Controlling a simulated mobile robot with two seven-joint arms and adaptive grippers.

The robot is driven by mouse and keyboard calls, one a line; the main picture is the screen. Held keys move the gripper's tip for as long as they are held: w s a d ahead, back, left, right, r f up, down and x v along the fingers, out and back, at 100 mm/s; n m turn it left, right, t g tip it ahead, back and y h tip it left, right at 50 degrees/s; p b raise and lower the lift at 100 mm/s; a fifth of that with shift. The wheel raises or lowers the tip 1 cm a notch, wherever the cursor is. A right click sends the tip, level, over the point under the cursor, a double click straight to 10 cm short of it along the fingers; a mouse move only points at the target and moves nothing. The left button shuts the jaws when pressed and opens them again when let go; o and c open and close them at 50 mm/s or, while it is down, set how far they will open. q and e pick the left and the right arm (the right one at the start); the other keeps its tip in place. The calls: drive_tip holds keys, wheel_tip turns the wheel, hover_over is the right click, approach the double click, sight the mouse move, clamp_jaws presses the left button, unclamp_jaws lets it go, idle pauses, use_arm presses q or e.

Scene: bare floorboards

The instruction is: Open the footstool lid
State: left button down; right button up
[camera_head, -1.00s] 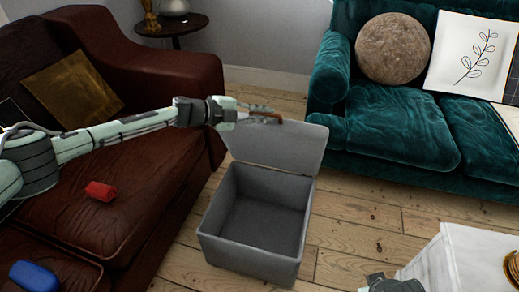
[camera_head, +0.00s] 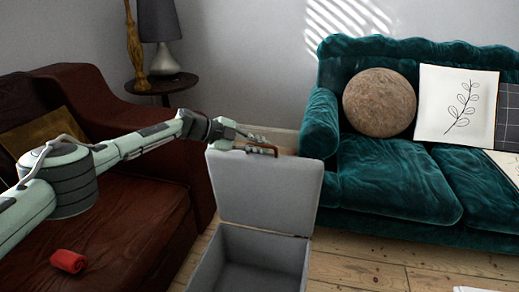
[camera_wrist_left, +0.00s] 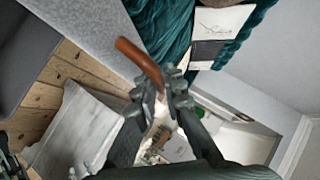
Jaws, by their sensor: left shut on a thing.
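The grey footstool stands on the floor with its lid (camera_head: 266,192) raised, nearly upright on the hinge at the back of its open box (camera_head: 262,240). The box is empty in what shows; its lower part is cut off by the frame. A brown handle (camera_head: 262,150) sits at the lid's top edge. My left gripper (camera_head: 259,146) is shut on this handle. In the left wrist view the brown handle (camera_wrist_left: 139,60) runs between the fingertips of my left gripper (camera_wrist_left: 165,88). My right gripper does not clearly show.
A brown leather sofa (camera_head: 150,215) with a red object (camera_head: 68,261) stands at left. A teal sofa (camera_head: 400,185) stands at right. A small round table (camera_head: 160,84) with a lamp is behind. Bare floorboards (camera_head: 350,270) lie right of the footstool.

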use_arm(q)
drive_tip(key=shift+f, duration=0.15)
drive_tip(key=c, duration=1.9)
unclamp_jaws()
drive_tip(key=v, duration=1.2)
drive_tip(key=shift+d, duration=0.15)
